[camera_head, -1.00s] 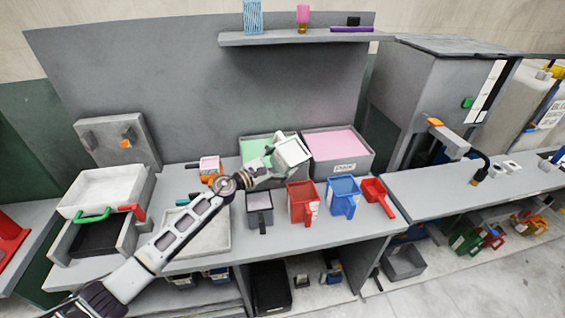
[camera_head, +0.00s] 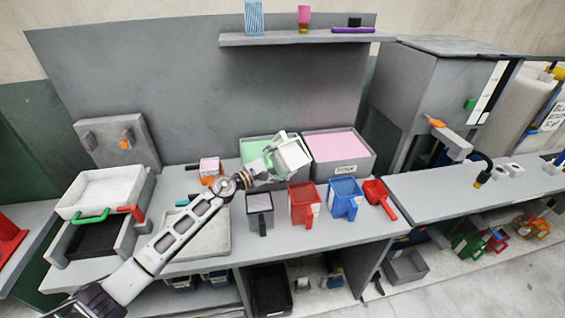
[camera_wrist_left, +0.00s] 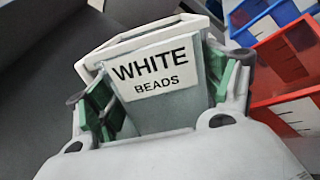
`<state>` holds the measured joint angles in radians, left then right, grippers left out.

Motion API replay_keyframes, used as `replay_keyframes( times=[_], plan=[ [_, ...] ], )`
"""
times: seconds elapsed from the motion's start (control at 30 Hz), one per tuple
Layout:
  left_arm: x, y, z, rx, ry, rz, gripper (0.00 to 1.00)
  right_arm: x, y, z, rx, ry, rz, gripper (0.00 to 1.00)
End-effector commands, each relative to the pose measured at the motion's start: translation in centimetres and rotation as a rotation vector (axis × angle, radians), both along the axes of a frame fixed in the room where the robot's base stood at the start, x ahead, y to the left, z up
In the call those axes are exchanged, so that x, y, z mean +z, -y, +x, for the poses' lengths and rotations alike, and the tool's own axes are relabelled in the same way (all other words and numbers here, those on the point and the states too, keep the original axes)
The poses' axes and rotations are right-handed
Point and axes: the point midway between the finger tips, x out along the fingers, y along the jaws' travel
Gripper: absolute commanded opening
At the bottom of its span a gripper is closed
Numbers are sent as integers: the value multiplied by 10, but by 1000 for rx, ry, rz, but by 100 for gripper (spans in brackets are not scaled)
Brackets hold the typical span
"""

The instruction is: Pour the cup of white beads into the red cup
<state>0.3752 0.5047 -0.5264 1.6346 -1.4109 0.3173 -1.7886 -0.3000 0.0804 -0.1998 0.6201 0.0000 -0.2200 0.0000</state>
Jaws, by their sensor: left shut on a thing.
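A white cup labelled "WHITE BEADS" (camera_wrist_left: 154,72) is held between the green-padded fingers of my left gripper (camera_wrist_left: 160,95). In the head view the cup (camera_head: 292,153) is tilted, raised above the bench in front of the bins, with my left gripper (camera_head: 270,163) shut on it. The red cup (camera_head: 303,204) stands upright on the bench below and slightly right of the held cup, apart from it. It also shows at the right of the left wrist view (camera_wrist_left: 288,62). The inside of the held cup is hard to see. My right gripper is not in view.
A grey cup (camera_head: 259,213) and a blue cup (camera_head: 344,197) flank the red cup. A red scoop (camera_head: 379,198) lies at the right. Behind stand a bin of green material (camera_head: 254,148) and a pink bin (camera_head: 340,168). A tray (camera_head: 215,241) lies under my left arm.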

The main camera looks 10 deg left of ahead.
Motion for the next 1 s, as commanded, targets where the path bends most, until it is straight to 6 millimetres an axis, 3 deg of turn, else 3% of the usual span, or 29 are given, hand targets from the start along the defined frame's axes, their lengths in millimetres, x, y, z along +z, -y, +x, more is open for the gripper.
replay_keyframes(
  times=[1.0],
  plan=[
    [-3, 0, 0, 0, 147, 147, 56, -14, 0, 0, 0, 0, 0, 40]
  ],
)
